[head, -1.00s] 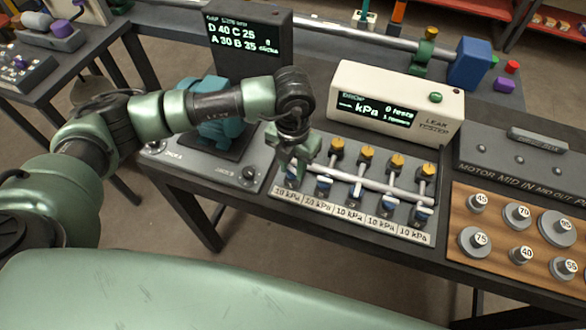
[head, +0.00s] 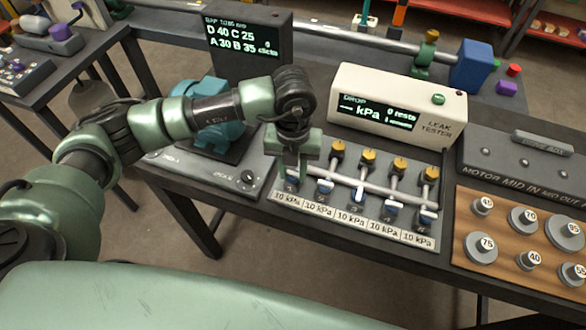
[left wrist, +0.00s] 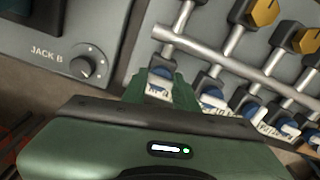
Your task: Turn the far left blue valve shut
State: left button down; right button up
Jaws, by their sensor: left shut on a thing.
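The far left blue valve (head: 291,184) is the leftmost in a row of blue-and-white handled valves on the grey panel, above a "10 kPa" label. My left gripper (head: 291,174) points down over it and is shut on its handle, hiding much of it. In the left wrist view the valve's blue and white handle (left wrist: 160,82) sits between the green fingers. The other blue valves, such as its neighbour (head: 325,188), stand to the right. My right gripper is in neither view.
A pipe (head: 370,188) with yellow-capped branches runs behind the handles. The cream leak tester (head: 395,105) stands behind the panel. A JACK B knob (head: 247,177) is close on the left. A wooden board (head: 500,225) with numbered weights lies at the right.

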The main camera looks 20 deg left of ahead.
aim_at(293, 175)
pick_arm(q)
jog(key=shift+r, duration=0.1)
jog(key=c, duration=1.1)
grip_release()
notch_tip(293, 175, up, 8)
jog(key=shift+f+b, duration=0.1)
jog(key=shift+b, duration=0.6)
